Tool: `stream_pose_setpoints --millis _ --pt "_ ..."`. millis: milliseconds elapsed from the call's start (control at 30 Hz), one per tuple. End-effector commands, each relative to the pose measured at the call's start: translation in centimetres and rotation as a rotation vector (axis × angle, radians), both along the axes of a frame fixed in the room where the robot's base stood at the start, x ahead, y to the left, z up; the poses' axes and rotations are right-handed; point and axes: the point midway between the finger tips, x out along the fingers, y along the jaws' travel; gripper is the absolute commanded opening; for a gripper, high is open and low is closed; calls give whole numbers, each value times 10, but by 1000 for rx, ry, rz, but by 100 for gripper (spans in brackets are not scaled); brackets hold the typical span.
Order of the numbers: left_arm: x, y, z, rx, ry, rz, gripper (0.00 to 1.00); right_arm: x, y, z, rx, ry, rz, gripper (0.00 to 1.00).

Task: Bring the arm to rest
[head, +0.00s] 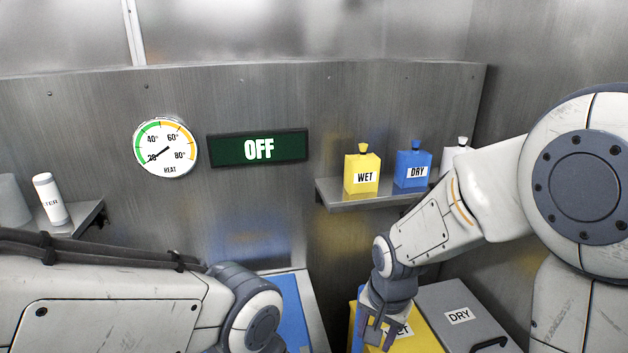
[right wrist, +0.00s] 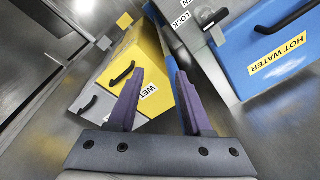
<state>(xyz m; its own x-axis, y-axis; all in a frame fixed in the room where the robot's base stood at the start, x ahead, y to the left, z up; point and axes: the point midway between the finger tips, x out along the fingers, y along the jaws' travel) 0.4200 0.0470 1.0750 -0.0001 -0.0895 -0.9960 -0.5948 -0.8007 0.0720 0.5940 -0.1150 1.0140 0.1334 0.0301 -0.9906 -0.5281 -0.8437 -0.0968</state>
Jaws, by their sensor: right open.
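My right arm reaches in from the right in the head view, bent downward. Its gripper (head: 376,330) hangs in front of the yellow WET box (head: 420,338). In the right wrist view the right gripper (right wrist: 158,75) has its two purple fingers apart with nothing between them. The yellow WET box (right wrist: 150,62) lies beyond the fingers; I cannot tell whether they touch it. My left arm comes in from the left in the head view, and its gripper is out of the picture.
A grey DRY box (head: 455,300) stands right of the yellow one. A blue HOT WATER unit (right wrist: 265,45) is at right in the wrist view. A shelf (head: 345,196) holds a yellow WET bottle (head: 362,172) and blue DRY bottle (head: 412,168). The wall sign (head: 258,148) reads OFF.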

Motion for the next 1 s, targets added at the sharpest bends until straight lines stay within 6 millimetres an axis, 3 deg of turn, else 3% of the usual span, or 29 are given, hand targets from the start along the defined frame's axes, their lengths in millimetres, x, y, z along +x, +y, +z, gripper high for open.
stream_pose_setpoints --millis 200,600,1000 --pt "0 0 0 0 0 0 0 -15 -35 2 -47 -52 241 50" --pt "0 0 0 0 0 0 0 -38 -71 3 -131 -103 543 50" --pt "0 0 0 0 0 0 0 -77 2 27 -86 -61 805 50"
